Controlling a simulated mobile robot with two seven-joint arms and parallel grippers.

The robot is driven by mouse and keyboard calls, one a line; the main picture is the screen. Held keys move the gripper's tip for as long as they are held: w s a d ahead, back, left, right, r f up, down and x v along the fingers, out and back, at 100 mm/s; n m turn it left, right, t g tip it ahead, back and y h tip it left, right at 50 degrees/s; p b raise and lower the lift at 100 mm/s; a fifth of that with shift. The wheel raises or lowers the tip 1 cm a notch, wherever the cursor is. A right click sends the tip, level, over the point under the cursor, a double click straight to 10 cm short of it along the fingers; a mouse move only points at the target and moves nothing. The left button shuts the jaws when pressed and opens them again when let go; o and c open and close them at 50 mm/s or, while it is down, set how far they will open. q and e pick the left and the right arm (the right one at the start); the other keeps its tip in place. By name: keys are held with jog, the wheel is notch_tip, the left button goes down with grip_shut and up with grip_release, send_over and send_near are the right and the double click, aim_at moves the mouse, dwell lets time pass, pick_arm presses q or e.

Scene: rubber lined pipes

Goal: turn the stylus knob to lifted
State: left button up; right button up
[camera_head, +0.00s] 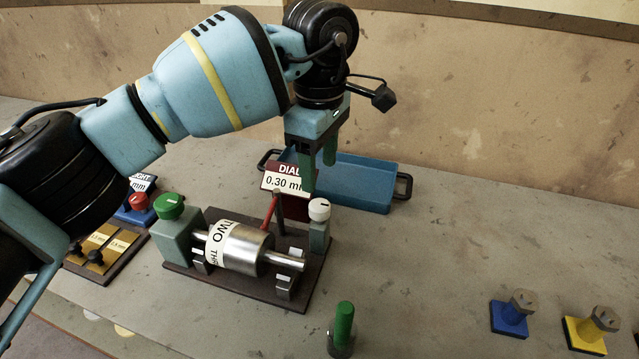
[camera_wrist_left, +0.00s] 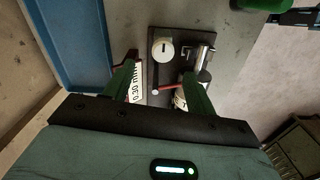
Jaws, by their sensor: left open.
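A white round knob (camera_head: 319,210) with a short dark mark on top sits on a grey-green post at the right rear of a dark base plate (camera_head: 228,289). I take it for the stylus knob. It also shows in the left wrist view (camera_wrist_left: 163,50), between and beyond the fingers. My left gripper (camera_head: 319,176) points down just above and behind the knob, open and empty, apart from it. Its green fingers also show in the left wrist view (camera_wrist_left: 160,66). A silver roller (camera_head: 240,250) with a lettered white band lies on the plate. My right gripper is not in view.
A dial sign (camera_head: 284,181) reading 0.30 mm and a red lever (camera_head: 269,212) stand close by the fingers. A green knob (camera_head: 169,206) tops the left post. A blue tray (camera_head: 365,182) lies behind. A green peg (camera_head: 343,322) stands in front.

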aim_at(320, 204)
pick_arm(q)
jog(key=shift+s, duration=0.4)
notch_tip(320, 204, down, 8)
jog(key=shift+w+r, duration=0.1)
jog(key=shift+r, duration=0.1)
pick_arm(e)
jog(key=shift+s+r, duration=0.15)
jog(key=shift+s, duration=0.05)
pick_arm(q)
jog(key=c, duration=1)
